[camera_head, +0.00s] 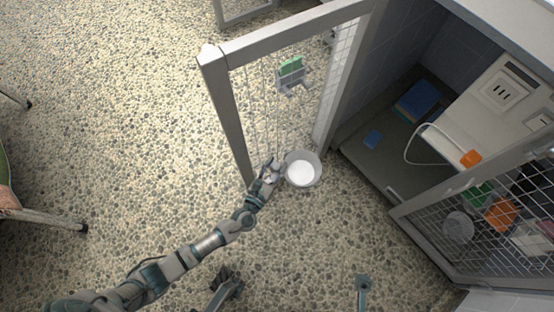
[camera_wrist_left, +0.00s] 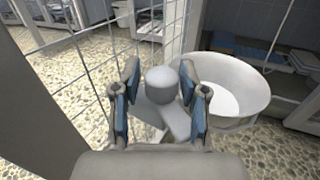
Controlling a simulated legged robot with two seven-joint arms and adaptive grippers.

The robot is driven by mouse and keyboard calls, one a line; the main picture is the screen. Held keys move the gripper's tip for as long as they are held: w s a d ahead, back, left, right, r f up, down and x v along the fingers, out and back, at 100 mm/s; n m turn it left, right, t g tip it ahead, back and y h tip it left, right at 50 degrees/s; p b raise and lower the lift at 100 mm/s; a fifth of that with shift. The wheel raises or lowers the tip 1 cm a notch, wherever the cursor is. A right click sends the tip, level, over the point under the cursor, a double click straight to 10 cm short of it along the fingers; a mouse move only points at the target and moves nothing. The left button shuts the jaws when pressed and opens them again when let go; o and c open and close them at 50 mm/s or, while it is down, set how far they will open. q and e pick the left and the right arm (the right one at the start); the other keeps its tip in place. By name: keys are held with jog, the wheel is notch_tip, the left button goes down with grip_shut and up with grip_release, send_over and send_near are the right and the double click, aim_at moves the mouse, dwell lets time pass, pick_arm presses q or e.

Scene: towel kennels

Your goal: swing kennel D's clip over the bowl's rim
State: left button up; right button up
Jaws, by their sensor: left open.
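The white bowl (camera_head: 302,169) sits low beside the open kennel door's mesh (camera_head: 262,115). It also shows at right in the wrist view (camera_wrist_left: 236,88), with a thin ring beneath it. The clip, a grey knob (camera_wrist_left: 161,82) on a flat plate (camera_wrist_left: 178,122), stands beside the bowl's left rim. The plate does not visibly lie over the rim. My left gripper (camera_head: 271,168) is at the bowl's left side. In the wrist view its blue-padded fingers (camera_wrist_left: 159,76) are open on both sides of the knob. I cannot tell whether they touch it.
The door's grey frame (camera_head: 222,110) stands close to my left gripper. A green card (camera_head: 291,66) hangs in a holder on the mesh. The open kennel (camera_head: 373,165) holds blue items at right. A second mesh door (camera_head: 445,250) stands lower right. The pebbled floor at left is mostly clear.

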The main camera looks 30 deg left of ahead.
pick_arm(q)
jog(key=shift+d, duration=0.1)
jog(key=shift+c, duration=0.2)
grip_shut()
jog(key=shift+y, duration=0.3)
jog(key=n+y, duration=0.2)
jog(key=y, duration=0.1)
jog(key=shift+d+n+g+y+p, duration=0.1)
jog(key=shift+n+g+y+p, duration=0.2)
jog(key=shift+n, duration=0.1)
jog(key=n+g+y, duration=0.2)
jog(key=n+y, duration=0.1)
jog(key=y, duration=0.2)
jog(key=shift+n, duration=0.3)
jog(key=n+g+y, duration=0.3)
jog(key=y, duration=0.1)
jog(key=shift+g+b, duration=0.3)
jog(key=shift+g, duration=0.1)
jog(key=shift+n+g+y, duration=0.9)
jog(key=shift+n+g, duration=0.2)
jog(key=shift+g, duration=0.1)
jog(key=shift+n+g+y, duration=0.4)
jog(key=shift+n+g, duration=0.1)
jog(key=shift+g, duration=0.2)
